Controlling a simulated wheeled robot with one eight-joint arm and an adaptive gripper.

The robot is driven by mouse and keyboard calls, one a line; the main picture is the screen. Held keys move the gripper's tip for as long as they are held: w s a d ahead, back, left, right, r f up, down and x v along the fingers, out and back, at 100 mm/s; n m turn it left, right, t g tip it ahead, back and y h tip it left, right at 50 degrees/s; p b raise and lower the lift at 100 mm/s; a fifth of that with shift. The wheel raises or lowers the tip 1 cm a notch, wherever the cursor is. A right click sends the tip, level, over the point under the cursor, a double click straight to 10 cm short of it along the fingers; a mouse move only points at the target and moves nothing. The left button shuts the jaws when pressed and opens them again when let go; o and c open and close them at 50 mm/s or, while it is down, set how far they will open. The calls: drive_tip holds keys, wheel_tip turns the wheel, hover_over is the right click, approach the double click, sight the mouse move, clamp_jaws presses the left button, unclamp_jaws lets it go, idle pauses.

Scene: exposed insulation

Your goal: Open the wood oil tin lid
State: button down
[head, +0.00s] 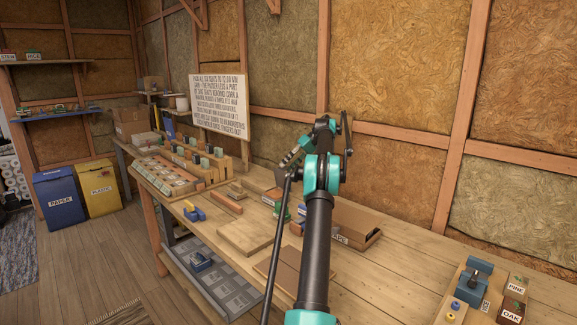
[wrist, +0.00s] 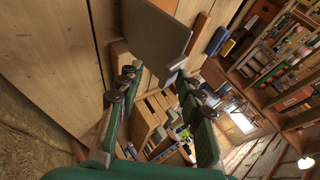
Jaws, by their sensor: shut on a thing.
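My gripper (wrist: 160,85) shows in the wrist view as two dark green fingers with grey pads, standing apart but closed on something. What they grip cannot be made out. In the head view my gripper (head: 288,160) hangs above the back of the bench, partly behind my arm. No lid shows clearly. A flat grey-brown slab (wrist: 155,30) reaches with one corner between the fingertips in the wrist view; contact is unclear.
The wooden bench (head: 395,285) holds a flat board (head: 247,232), a brick-coloured bar (head: 226,203), a blue clamp-like tool (head: 194,214) and an open cardboard box (head: 352,222). A tiered rack (head: 165,178) stands at left. Labelled blocks (head: 512,308) lie at right.

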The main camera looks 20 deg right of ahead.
drive_tip(key=shift+d+f, duration=0.4)
drive_tip(key=shift+f, duration=0.25)
drive_tip(key=c, duration=1.4)
unclamp_jaws()
drive_tip(key=shift+w+f, duration=0.1)
drive_tip(key=shift+c, duration=0.9)
